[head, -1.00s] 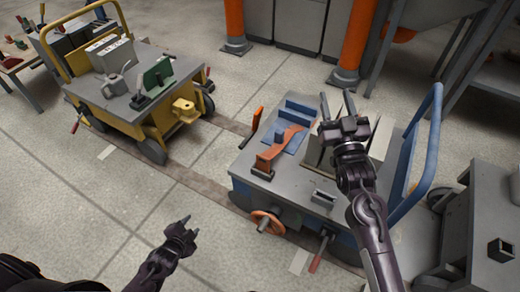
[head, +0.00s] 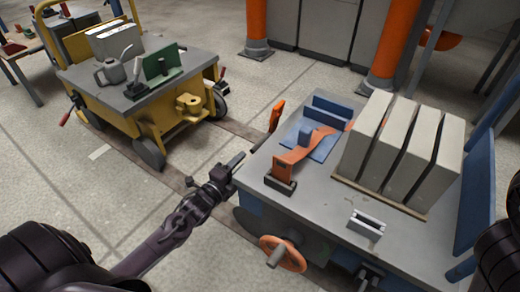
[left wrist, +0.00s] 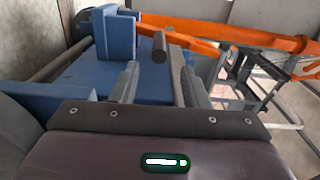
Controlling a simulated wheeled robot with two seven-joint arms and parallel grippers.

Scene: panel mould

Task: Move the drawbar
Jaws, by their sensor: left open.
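An orange bar, which looks like the drawbar (head: 276,115), stands up at the left end of the blue cart (head: 330,205). In the left wrist view a long orange bar (left wrist: 240,37) runs across the top; I take it for the same drawbar. A dark round peg (left wrist: 160,47) shows in front of it, beside blue blocks. My left gripper (head: 243,161) is open and empty at the cart's left edge, just below the drawbar. Its two fingers (left wrist: 157,85) are apart in the left wrist view, with the peg beyond them.
On the cart top are an orange curved strip (head: 310,148) on a blue fixture and several pale upright panels (head: 395,140). An orange handwheel (head: 283,253) sticks out below. A yellow cart (head: 140,100) with a hitch (head: 190,104) stands left; floor lies between.

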